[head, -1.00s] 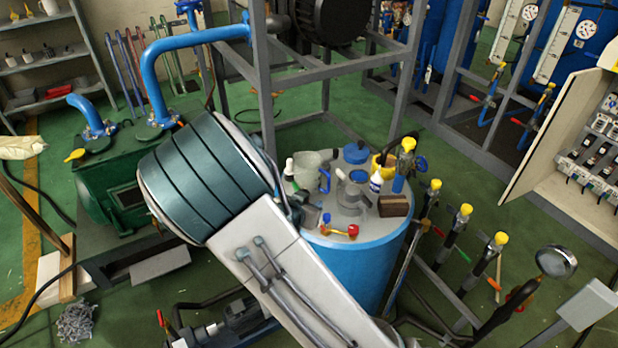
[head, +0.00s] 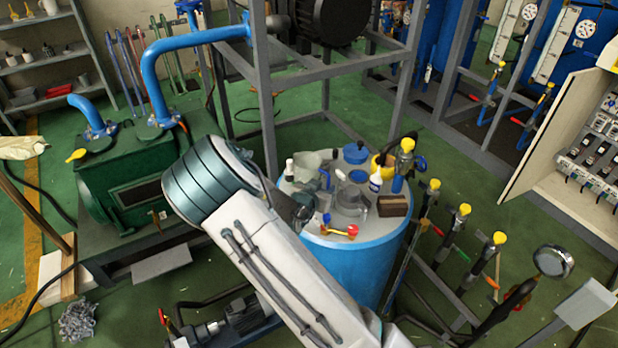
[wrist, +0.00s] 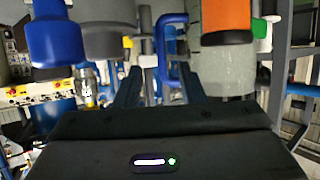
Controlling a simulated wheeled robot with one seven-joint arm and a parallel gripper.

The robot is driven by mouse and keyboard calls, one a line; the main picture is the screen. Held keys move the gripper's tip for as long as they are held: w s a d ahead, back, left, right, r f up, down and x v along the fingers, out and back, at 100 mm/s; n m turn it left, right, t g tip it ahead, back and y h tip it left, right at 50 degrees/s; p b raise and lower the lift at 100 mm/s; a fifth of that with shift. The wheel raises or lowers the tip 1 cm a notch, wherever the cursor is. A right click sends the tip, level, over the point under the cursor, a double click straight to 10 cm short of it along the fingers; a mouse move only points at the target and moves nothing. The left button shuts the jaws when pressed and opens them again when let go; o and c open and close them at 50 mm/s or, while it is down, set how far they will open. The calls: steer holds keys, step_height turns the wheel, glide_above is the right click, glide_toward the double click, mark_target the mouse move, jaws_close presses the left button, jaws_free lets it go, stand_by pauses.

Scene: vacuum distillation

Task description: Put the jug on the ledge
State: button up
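The jug (head: 306,164) is pale grey with a blue handle, and stands on top of the blue drum (head: 345,262) in the head view. In the wrist view the grey jug (wrist: 225,75) is right of centre, partly covered by an orange item; its blue handle (wrist: 174,55) shows between the finger lines. My gripper (wrist: 160,88) is open, its two dark fingers apart and pointing toward the handle. Contact with the handle cannot be told. In the head view my arm hides most of the gripper, at the drum's left edge. I cannot tell which surface is the ledge.
Close around the jug on the drum are a metal pitcher (head: 351,197), a white bottle (head: 375,180), a brown block (head: 392,205) and a red-and-yellow valve piece (head: 345,231). Grey frame posts (head: 263,100) rise behind. Grey shelves (head: 50,65) stand far left.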

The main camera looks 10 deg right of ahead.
mark_target(328, 181)
steer(key=shift+p+x, duration=0.45)
steer(key=shift+x, duration=1.45)
steer(key=shift+w+r, duration=0.15)
jaws_close()
steer(key=shift+r, duration=0.15)
